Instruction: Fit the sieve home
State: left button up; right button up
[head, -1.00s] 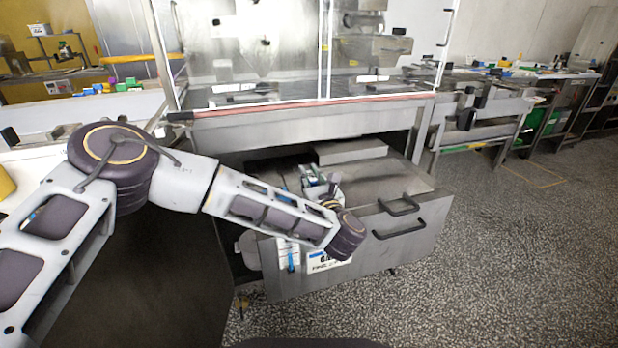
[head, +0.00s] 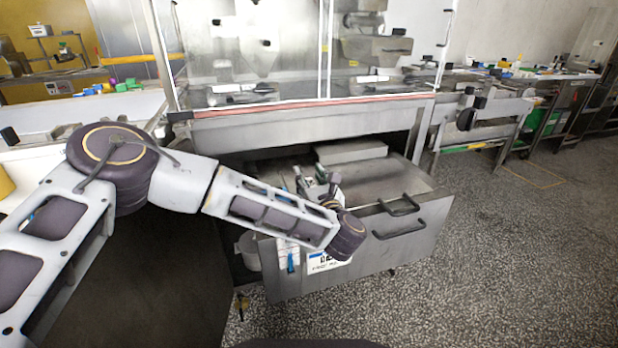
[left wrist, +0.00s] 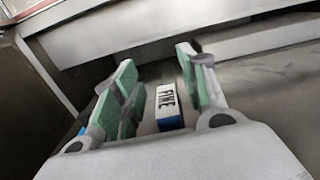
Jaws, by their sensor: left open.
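My left gripper (head: 318,182) is open over the pulled-out metal drawer (head: 415,238) under the machine. In the left wrist view its green-padded fingers (left wrist: 158,80) stand wide apart. A small white block marked FINE, with a blue end (left wrist: 167,105), shows between them; it looks like the sieve's labelled grip, and I see a gap on both sides of it. The sieve's mesh cannot be made out; my wrist and fingers hide much of that spot in the head view. My right gripper is not in view.
The drawer front has two dark handles (head: 400,206) and a white label (head: 322,261) partly behind my wrist. A flat metal block (head: 350,151) lies at the drawer's back. The machine frame (head: 300,130) overhangs it. Open speckled floor (head: 500,260) lies to the right.

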pick_arm(q)
jog(key=f, duration=0.1)
jog(key=s+f, duration=0.1)
jog(key=shift+s+d+f, duration=0.3)
jog(key=shift+d+f, duration=0.05)
jog(key=v, duration=0.2)
jog(key=r+v, duration=0.1)
jog(key=v, duration=0.4)
jog(key=shift+s+d+r, duration=0.25)
jog(key=shift+s+r, duration=0.05)
jog(key=shift+s+d+r, duration=0.2)
jog(key=shift+s+r, duration=0.15)
jog(key=shift+s, duration=0.1)
jog(key=shift+s, duration=0.1)
jog(key=shift+s+d+r, duration=0.1)
jog(key=shift+s, duration=0.35)
jog(key=shift+s+r, duration=0.1)
jog(key=shift+s, duration=0.15)
